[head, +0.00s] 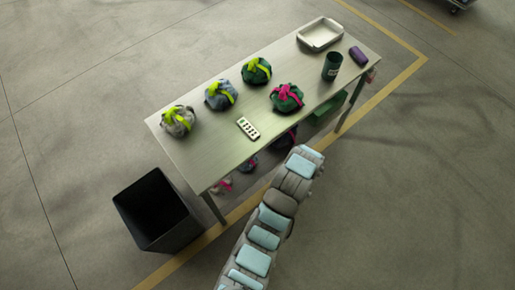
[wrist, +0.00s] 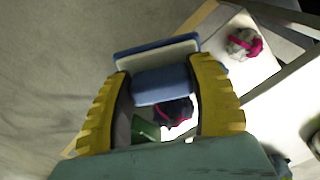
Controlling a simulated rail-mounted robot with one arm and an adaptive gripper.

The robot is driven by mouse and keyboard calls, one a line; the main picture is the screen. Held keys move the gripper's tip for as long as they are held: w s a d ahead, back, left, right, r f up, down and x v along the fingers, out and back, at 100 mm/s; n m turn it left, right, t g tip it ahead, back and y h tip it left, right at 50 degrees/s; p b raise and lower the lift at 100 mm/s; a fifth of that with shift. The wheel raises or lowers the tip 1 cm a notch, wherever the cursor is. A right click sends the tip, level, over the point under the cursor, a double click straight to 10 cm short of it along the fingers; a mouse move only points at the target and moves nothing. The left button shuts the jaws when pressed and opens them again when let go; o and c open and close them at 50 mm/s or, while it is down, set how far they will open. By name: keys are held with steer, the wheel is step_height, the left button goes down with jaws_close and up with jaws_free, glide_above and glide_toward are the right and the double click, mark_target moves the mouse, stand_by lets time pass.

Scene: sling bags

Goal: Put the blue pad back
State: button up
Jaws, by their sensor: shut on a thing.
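In the wrist view, my gripper (wrist: 158,78) has its two yellow fingers on either side of a blue pad (wrist: 162,86). It is shut on this pad. A blue and white part (wrist: 158,52) extends beyond the fingertips; I cannot tell whether it belongs to the pad. In the head view my arm reaches to the near long side of the table (head: 215,160), and the gripper and the pad do not show there.
Below the pad, the wrist view shows a dark bag with a pink strap (wrist: 175,110), a green thing (wrist: 146,130) and a grey bag with a pink strap (wrist: 243,44). Several strapped bags (head: 220,95) and a white tray (head: 320,34) are on the tabletop. A black bin (head: 140,203) stands left.

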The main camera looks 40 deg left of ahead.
steer(key=s+a+n+b, duration=0.1)
steer(key=s+a+n, duration=0.3)
steer(key=a+n, duration=0.4)
steer(key=s+a+n+b, duration=0.2)
steer(key=s+a+n, duration=0.2)
steer(key=a+n, duration=0.45)
steer(key=s+a+r+n+b, duration=0.2)
steer(key=s+a+r+n, duration=0.1)
steer(key=s+a+n, duration=0.6)
steer(key=shift+m, duration=0.65)
steer(key=w+a+f, duration=0.1)
steer(key=a+f, duration=0.1)
steer(key=a, duration=0.2)
steer(key=w+a+f, duration=0.1)
steer(key=a+f, duration=0.2)
steer(key=a, duration=0.1)
steer(key=w+a+f, duration=0.1)
steer(key=a+f, duration=0.1)
steer(key=a, duration=0.2)
steer(key=shift+w+f, duration=0.3)
steer(key=shift+w+a+f, duration=0.35)
steer(key=shift+a+f, duration=0.05)
steer(key=shift+f, duration=0.25)
steer(key=shift+a, duration=0.1)
